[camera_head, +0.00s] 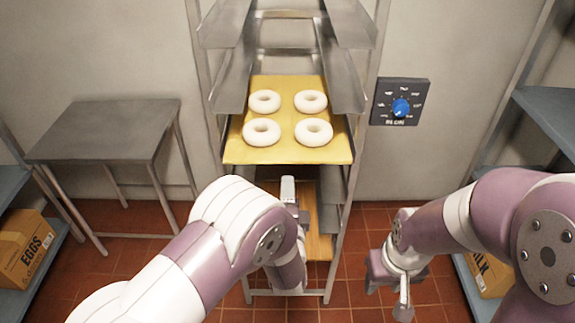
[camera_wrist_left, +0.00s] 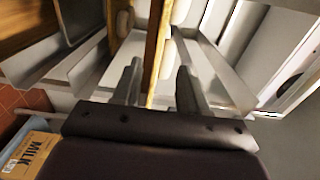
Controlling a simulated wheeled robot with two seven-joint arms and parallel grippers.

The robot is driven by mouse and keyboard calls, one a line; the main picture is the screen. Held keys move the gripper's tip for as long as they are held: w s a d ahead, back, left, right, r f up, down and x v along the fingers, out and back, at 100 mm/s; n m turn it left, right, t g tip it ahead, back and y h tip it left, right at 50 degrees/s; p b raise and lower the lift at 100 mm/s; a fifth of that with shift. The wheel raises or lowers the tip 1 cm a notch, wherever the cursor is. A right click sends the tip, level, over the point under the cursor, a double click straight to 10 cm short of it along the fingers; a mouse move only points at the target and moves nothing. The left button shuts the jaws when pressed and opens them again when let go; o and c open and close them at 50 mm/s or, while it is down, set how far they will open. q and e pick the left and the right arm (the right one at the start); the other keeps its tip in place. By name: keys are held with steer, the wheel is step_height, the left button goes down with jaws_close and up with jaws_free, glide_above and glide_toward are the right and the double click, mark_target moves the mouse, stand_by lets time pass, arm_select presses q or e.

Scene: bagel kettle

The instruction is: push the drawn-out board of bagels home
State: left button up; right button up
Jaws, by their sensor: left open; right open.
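The yellow board of bagels (camera_head: 285,149) sits in the metal rack, with several pale ring bagels (camera_head: 262,132) on it. Its front edge faces me. My left gripper (camera_head: 289,192) is just below and in front of that edge in the head view. In the left wrist view, its two fingers (camera_wrist_left: 158,84) are apart, and the board's edge (camera_wrist_left: 154,55) appears edge-on between them. I cannot tell whether they touch it. My right gripper (camera_head: 398,290) is open and empty, low to the right of the rack.
The rack (camera_head: 358,60) has bare side rails above the board. A lower wooden board (camera_head: 319,245) is partly hidden by my left arm. A steel table (camera_head: 105,130) stands left, a control dial (camera_head: 401,107) is on the wall, and blue shelves (camera_head: 550,115) stand right.

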mark_target(288, 161)
arm_select(q)
steer(key=w+b, duration=0.2)
steer(key=w, duration=0.8)
steer(key=shift+w+f+b, duration=0.1)
steer(key=shift+w+b, duration=0.1)
steer(key=shift+b, duration=0.1)
steer(key=shift+w, duration=0.7)
